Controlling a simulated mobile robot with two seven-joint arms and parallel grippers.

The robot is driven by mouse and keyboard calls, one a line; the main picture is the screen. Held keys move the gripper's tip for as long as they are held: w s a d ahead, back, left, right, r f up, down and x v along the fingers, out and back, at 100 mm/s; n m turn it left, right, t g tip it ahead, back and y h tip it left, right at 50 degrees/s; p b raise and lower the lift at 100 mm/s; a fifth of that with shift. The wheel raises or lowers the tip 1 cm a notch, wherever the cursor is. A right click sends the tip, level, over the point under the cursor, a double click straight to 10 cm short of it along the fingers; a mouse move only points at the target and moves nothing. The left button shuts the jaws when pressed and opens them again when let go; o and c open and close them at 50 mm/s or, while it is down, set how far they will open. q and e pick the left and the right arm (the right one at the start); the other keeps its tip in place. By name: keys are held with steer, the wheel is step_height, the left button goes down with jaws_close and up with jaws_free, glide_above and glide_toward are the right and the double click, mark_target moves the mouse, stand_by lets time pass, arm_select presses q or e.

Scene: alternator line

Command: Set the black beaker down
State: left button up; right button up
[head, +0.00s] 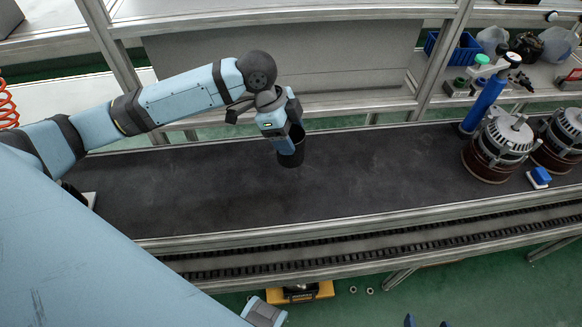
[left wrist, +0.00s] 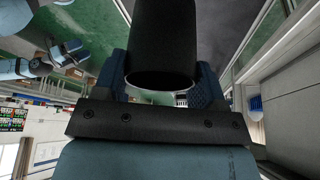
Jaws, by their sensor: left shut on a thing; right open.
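The black beaker (head: 292,157) is over the dark belt, toward its far edge, and looks upright in the head view. My left gripper (head: 285,138) reaches down to it and is shut on it. In the left wrist view the beaker (left wrist: 165,38) sits between the two blue fingers, its rim toward the camera. I cannot tell whether its base touches the belt. My right gripper (head: 427,322) shows only as two blue fingertips, apart, at the bottom edge of the head view, with nothing seen between them.
The belt (head: 210,195) is clear around the beaker. At the right stand two alternators (head: 497,148), a blue cylinder (head: 484,104) and a small blue-topped block (head: 540,177). A metal rail (head: 350,222) runs along the near edge. A shelf behind holds a blue bin (head: 455,48).

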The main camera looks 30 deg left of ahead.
arm_select(q)
step_height(320, 180, down, 12)
steer(key=shift+r, duration=0.1)
stand_by(0.5)
steer(key=o, duration=0.9)
steer(key=shift+o, duration=0.2)
